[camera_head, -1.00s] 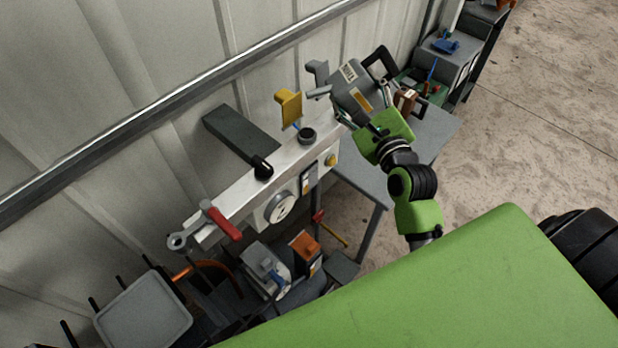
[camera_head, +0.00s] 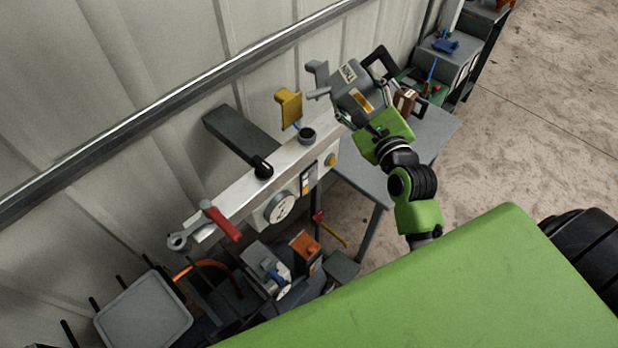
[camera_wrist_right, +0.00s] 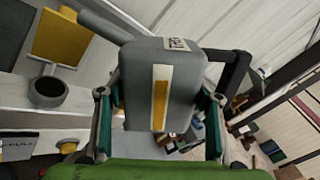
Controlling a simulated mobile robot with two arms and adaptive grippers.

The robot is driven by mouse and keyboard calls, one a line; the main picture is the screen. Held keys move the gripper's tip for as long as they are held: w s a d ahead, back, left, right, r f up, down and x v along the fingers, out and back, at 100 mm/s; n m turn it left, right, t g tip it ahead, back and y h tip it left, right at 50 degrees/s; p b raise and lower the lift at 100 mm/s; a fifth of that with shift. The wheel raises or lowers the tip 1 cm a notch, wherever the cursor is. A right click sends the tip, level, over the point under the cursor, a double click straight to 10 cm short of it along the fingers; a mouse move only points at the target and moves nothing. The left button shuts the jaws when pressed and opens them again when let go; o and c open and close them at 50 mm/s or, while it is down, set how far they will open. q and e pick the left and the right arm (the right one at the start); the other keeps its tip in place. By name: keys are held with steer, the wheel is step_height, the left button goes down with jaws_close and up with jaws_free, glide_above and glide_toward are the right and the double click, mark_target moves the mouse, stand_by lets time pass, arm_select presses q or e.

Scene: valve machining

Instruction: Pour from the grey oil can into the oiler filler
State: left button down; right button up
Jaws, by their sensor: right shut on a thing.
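The grey oil can (camera_head: 349,93), with a yellow stripe and a white label, is tilted with its spout pointing left. My right gripper (camera_head: 362,115) is shut on the can's body. In the right wrist view the can (camera_wrist_right: 185,90) sits between the two fingers of the gripper (camera_wrist_right: 160,110), with its spout at upper left and a black handle at right. The oiler filler (camera_head: 307,136) is a dark round cup on the white machine, below and left of the spout. It also shows in the right wrist view (camera_wrist_right: 48,92). No liquid stream is visible. My left gripper is not in view.
A yellow flap (camera_head: 289,108) stands beside the filler. A red-handled lever (camera_head: 222,224) is at the machine's left end. A grey table (camera_head: 430,135) with several items is behind my right arm. A corrugated wall with a metal rail runs behind.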

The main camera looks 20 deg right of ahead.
mark_target(362, 87)
steer(key=shift+r+p, duration=0.25)
steer(key=shift+p, duration=0.05)
stand_by(1.2)
steer(key=shift+f+n, duration=0.1)
steer(key=shift+n, duration=0.4)
steer(key=shift+p, duration=0.75)
stand_by(2.2)
step_height(362, 87, up, 3)
steer(key=m+p, duration=0.1)
steer(key=p, duration=0.2)
steer(key=shift+f+m, duration=0.2)
steer(key=shift+m, duration=0.1)
steer(key=shift+r+m, duration=0.1)
steer(key=shift+m, duration=0.3)
steer(key=shift+a+r, duration=0.1)
steer(key=shift+r, duration=0.05)
